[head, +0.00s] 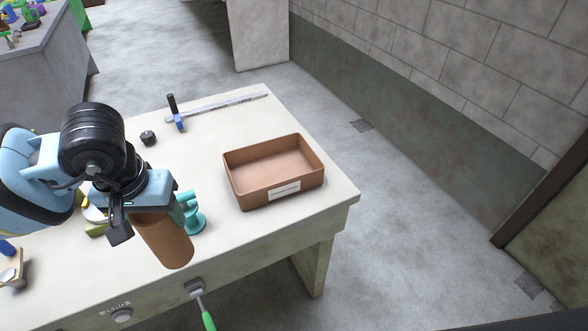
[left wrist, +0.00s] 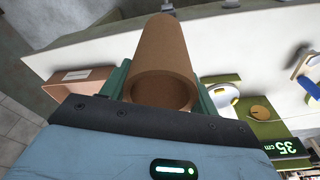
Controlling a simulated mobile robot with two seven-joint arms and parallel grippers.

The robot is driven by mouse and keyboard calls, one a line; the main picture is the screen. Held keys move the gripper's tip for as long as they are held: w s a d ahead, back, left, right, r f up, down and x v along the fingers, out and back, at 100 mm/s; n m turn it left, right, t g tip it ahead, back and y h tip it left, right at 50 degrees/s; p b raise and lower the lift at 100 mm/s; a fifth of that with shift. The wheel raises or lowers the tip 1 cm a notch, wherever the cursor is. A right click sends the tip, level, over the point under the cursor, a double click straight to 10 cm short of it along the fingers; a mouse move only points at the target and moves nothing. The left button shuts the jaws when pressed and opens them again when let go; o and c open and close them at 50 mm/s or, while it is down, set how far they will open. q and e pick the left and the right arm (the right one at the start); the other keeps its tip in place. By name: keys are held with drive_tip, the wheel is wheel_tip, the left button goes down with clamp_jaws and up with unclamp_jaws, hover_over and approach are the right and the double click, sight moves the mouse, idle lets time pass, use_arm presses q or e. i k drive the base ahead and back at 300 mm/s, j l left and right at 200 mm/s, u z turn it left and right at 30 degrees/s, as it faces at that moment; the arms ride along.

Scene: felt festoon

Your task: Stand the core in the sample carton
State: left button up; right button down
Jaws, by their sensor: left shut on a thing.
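The core (head: 168,245) is a brown hollow tube. My left gripper (head: 152,214) is shut on it near its upper end, in front of the table's near part. In the left wrist view the core (left wrist: 165,60) lies between the green fingers, with its open end towards the camera. Whether its lower end touches anything is not clear. The sample carton (head: 232,180) is an open, shallow, reddish-brown box with a white label, to the right of the gripper and apart from the core. It looks empty. Part of it shows in the left wrist view (left wrist: 72,78). My right gripper is not in view.
A teal stand-like object (head: 195,223) is close beside the core. A ruler with a blue slider (head: 220,104) and a small black knob (head: 148,138) lie farther back.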

sight(273, 176)
drive_tip(key=i+l+z, duration=0.25)
drive_tip(key=i+l, duration=0.5)
